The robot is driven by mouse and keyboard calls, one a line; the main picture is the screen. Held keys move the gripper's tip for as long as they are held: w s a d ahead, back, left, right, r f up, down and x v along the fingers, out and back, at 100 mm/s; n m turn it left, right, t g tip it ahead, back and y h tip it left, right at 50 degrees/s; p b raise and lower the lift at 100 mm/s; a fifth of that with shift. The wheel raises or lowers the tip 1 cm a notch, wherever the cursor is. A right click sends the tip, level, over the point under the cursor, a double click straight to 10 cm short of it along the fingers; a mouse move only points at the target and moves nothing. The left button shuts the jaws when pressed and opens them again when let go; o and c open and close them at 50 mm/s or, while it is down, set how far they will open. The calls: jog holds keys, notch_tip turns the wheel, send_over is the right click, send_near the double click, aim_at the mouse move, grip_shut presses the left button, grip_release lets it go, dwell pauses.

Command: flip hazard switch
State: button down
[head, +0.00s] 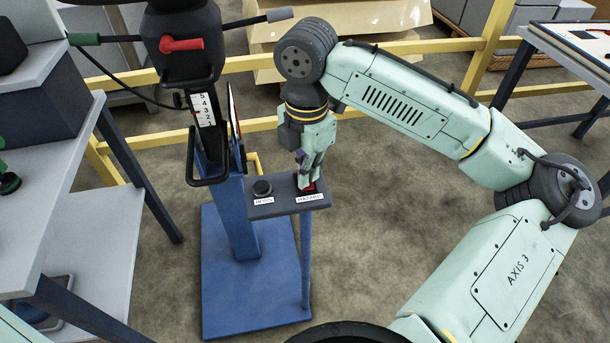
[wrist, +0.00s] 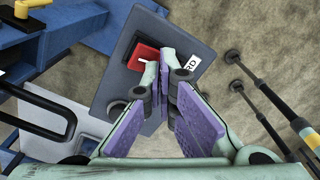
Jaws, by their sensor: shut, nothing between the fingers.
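The hazard switch (wrist: 145,56) is a red rocker with a white mark, set in a dark panel (wrist: 112,68) beside a white label. In the head view the red switch (head: 309,186) shows just under my fingertips, above the label reading HAZARD (head: 309,197). My gripper (head: 307,178) is shut and empty, pointing down over the switch. In the wrist view its fingertips (wrist: 165,62) lie at the right edge of the red switch and hide part of it. I cannot tell whether they touch it.
A black round knob (head: 262,188) with its own label sits left on the same panel. A blue trolley post with a black handle and a number scale (head: 205,108) stands left of it. A grey shelf (head: 60,170) is at far left, a yellow rail (head: 400,47) behind.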

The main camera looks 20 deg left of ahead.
notch_tip(320, 180, up, 7)
jog(key=p, duration=0.6)
jog(key=shift+f, duration=0.1)
dwell(0.5)
